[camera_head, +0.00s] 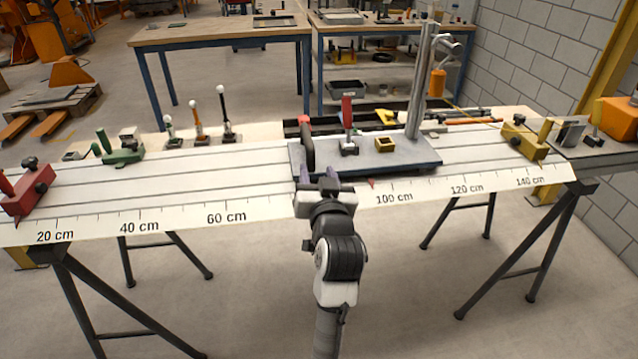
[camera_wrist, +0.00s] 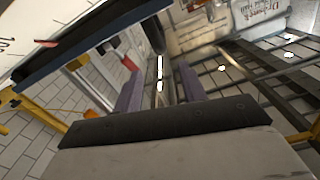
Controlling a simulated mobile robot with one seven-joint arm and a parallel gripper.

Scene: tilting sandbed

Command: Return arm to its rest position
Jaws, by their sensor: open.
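My arm reaches up from the bottom middle of the head view. My gripper (camera_head: 318,172) is at the front edge of the long white bench with a centimetre scale (camera_head: 170,225), around the 80 cm stretch. It is just in front of a grey-blue carriage plate (camera_head: 400,160). In the wrist view, the two purple fingers of my gripper (camera_wrist: 160,78) stand apart. Nothing shows held between them. The dark edge of a plate (camera_wrist: 90,45) crosses the upper left of that view. Whether the fingers touch the carriage cannot be told.
The carriage bears a metal post (camera_head: 420,80), a red-topped clamp (camera_head: 347,125) and a black curved handle (camera_head: 307,150). A red clamp (camera_head: 30,190), green clamp (camera_head: 122,150) and yellow block (camera_head: 525,140) sit along the bench. Floor in front is clear apart from trestle legs (camera_head: 100,300).

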